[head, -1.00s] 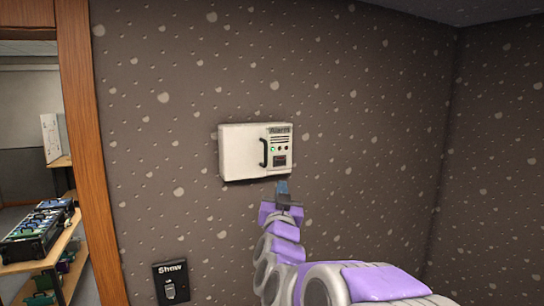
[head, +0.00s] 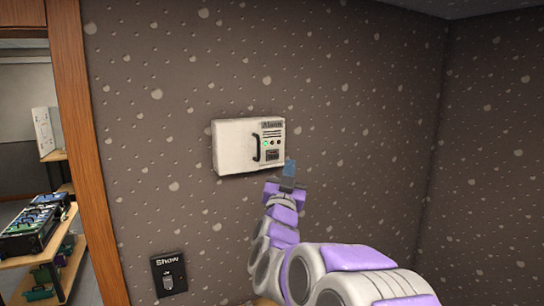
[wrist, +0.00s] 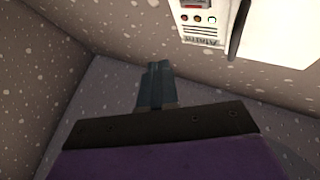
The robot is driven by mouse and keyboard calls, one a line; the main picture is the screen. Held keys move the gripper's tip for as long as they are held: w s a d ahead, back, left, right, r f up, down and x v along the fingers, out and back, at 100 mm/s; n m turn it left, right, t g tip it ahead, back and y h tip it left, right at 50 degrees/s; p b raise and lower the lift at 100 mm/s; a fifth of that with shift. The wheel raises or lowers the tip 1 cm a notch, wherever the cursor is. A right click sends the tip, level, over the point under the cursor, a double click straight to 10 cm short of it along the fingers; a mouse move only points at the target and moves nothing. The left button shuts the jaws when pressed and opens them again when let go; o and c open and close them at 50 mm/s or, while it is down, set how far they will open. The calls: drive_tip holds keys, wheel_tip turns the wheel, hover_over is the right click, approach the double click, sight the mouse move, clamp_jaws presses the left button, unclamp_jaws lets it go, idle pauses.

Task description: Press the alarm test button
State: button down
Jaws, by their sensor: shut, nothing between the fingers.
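A white alarm box (head: 233,147) hangs on the dark speckled wall. Its right part has an "Alarm" label, a black handle (head: 257,147), a row of small lights with one lit green (head: 266,143), and a dark square (head: 272,155) low down. Which part is the test button is too small to tell. My gripper (head: 289,168) is shut and empty, just right of the box's lower right corner, apparently in front of the wall. In the wrist view my gripper (wrist: 155,75) points up the picture, and the alarm box (wrist: 195,12) shows upside down at the top right.
A black "Show" switch plate (head: 169,273) is on the wall below left. A wooden door frame (head: 85,150) stands at the left, with shelves of equipment (head: 35,230) beyond it. The wall right of the box is bare up to the corner.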

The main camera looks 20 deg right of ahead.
drive_tip(key=shift+w+p, duration=1.05)
drive_tip(key=shift+w, duration=2.75)
drive_tip(key=shift+w, duration=0.65)
drive_tip(key=shift+s, duration=0.75)
drive_tip(key=s+b, duration=0.2)
drive_tip(key=s, duration=0.3)
drive_tip(key=shift+d, duration=0.1)
idle(0.5)
